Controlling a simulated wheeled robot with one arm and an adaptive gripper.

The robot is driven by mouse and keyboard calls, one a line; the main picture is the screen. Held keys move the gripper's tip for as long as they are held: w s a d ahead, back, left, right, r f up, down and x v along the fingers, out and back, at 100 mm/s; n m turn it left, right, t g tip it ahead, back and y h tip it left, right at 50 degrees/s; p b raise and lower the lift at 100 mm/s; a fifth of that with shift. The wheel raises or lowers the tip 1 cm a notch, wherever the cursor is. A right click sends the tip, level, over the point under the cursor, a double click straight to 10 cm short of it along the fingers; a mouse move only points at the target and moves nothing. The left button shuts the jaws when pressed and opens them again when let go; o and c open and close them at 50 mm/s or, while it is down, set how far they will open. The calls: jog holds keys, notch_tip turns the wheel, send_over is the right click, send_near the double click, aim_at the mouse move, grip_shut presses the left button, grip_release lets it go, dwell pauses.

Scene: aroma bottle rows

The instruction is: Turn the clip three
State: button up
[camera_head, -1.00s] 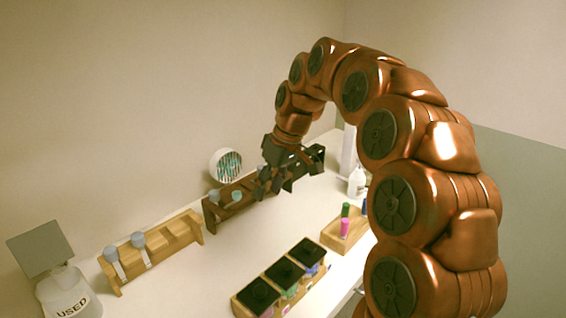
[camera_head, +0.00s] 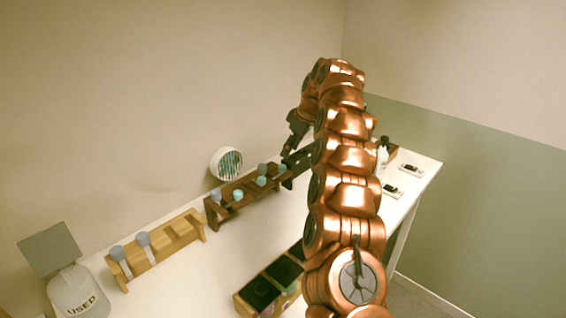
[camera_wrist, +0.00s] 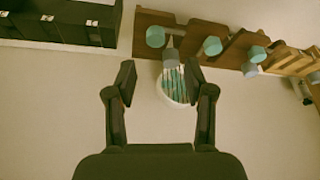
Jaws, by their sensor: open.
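I cannot single out a clip. Two small pale cards with black pieces on them, a far one (camera_head: 411,169) and a nearer one (camera_head: 391,190), lie at the table's right; whether these are clips I cannot tell. My gripper (camera_head: 290,168) is at the right end of the dark wooden rack (camera_head: 222,211). In the wrist view my gripper (camera_wrist: 160,78) is open, its fingers spread on both sides of a grey-capped bottle (camera_wrist: 171,59) by the rack (camera_wrist: 185,30). Neither finger clearly touches it. Teal and grey caps show along the rack.
A round white holder (camera_head: 227,163) with green sticks stands behind the rack. A lighter rack (camera_head: 178,240) with grey-capped tubes and a jar marked USED (camera_head: 78,292) are at the left. Black-topped boxes (camera_head: 262,292) stand in front. My arm hides part of the table.

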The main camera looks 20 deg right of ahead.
aim_at(282, 166)
jog(key=shift+d+p+x, duration=0.15)
jog(key=shift+p+x, duration=0.55)
jog(key=shift+x, duration=1.3)
jog(key=shift+d+p+x, duration=0.15)
jog(key=shift+p+x, duration=0.55)
jog(key=shift+x, duration=1.25)
jog(key=shift+w, duration=0.15)
jog(key=shift+c, duration=0.3)
grip_shut()
